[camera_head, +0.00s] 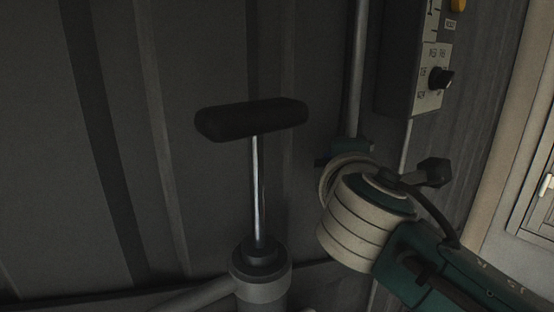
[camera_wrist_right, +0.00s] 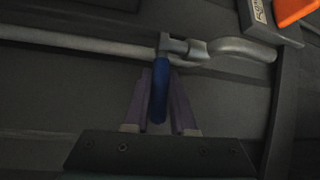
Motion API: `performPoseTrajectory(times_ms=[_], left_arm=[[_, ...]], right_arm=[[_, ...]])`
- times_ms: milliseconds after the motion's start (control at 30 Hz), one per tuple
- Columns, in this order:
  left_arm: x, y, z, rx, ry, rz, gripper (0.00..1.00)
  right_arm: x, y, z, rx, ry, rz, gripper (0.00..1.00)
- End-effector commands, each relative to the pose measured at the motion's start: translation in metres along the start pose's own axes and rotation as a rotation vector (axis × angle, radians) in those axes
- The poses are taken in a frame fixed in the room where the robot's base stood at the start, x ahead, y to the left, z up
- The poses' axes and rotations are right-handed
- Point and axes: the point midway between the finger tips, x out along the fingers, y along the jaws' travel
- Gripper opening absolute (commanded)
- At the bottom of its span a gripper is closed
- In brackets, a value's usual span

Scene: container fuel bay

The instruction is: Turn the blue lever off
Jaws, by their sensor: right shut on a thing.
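The blue lever (camera_wrist_right: 158,92) shows in the right wrist view, hanging from a valve fitting (camera_wrist_right: 172,46) on a grey pipe (camera_wrist_right: 75,38). My right gripper (camera_wrist_right: 160,78) has its two purple fingers on either side of the lever and is shut on it. The lever's free end points toward the gripper's palm. In the head view my right arm comes in from the lower right. Its wrist hides the gripper's fingers and most of the lever there. My left gripper is not in view.
A black T-handle (camera_head: 252,119) on a steel rod stands left of my right arm. A grey control box (camera_head: 409,60) with a black knob (camera_head: 440,79) is on the wall above my arm. An orange part (camera_wrist_right: 294,10) shows at the wrist view's upper right.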

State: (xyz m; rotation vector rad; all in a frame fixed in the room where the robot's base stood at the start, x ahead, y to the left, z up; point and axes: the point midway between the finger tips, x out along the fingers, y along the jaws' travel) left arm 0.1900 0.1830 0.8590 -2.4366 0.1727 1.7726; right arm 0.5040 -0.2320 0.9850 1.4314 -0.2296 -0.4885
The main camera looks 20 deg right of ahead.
Motion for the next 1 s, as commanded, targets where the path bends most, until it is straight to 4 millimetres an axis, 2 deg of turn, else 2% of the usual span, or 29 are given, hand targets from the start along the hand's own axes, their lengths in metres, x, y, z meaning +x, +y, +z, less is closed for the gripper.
performPoseTrajectory(times_ms=[200,233,467,767,867,1000], left_arm=[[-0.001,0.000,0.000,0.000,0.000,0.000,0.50],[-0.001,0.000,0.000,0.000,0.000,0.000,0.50],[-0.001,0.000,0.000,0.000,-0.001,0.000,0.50],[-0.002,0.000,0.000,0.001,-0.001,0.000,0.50],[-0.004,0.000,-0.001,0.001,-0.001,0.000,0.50],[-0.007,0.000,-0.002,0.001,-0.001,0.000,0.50]], right_arm=[[0.000,0.000,0.001,-0.001,-0.002,-0.003,0.00],[0.000,0.000,0.001,0.000,-0.001,-0.003,0.27],[0.000,0.000,0.001,0.000,0.000,-0.002,0.53],[-0.003,0.000,0.000,0.000,0.002,-0.002,0.53],[-0.014,0.000,0.000,0.001,0.004,-0.003,0.53],[-0.042,0.000,0.000,0.001,0.004,-0.005,0.53]])
